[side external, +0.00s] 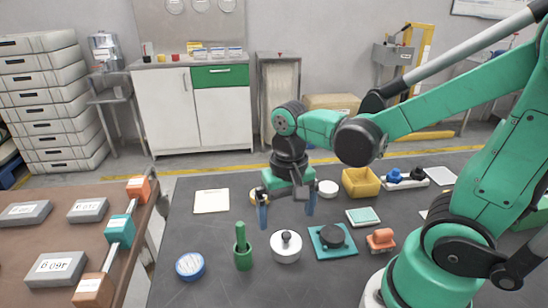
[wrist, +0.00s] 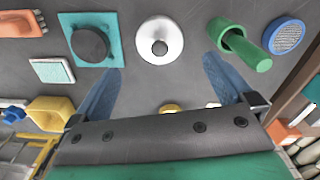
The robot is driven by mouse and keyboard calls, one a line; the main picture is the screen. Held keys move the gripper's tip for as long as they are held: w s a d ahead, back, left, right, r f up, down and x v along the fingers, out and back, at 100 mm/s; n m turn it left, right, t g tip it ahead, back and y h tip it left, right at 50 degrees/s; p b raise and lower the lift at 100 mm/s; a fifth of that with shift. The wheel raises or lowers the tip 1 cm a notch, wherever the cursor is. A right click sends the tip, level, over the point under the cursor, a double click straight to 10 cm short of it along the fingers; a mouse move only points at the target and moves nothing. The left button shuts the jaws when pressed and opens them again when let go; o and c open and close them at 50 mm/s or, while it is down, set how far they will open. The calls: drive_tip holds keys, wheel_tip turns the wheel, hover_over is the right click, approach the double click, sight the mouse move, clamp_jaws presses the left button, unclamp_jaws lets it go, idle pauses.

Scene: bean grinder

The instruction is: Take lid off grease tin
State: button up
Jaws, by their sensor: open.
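A round, pale metal tin with a knob on its lid (side external: 286,250), which looks like the grease tin, stands on the dark table. In the wrist view the tin (wrist: 146,36) is at top centre, seen from above with its knob in the middle. The lid appears to be in place. My gripper (side external: 286,212) is open, its two blue fingers pointing down above the table, behind and above the tin in the side view. In the wrist view my gripper (wrist: 162,66) has its fingertips spread just below the tin. Nothing is between the fingers.
Left of the tin stands a green mortar with pestle (side external: 242,254), then a blue-rimmed round dish (side external: 190,266). Close right is a teal square (side external: 320,253) bearing a black disc (side external: 333,234). Further right are an orange block (side external: 381,240) and a yellow bin (side external: 361,182).

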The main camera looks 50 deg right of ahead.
sight(286, 234)
drive_tip(key=shift+f, duration=2.75)
drive_tip(key=c, duration=1.1)
drive_tip(key=shift+r, duration=0.2)
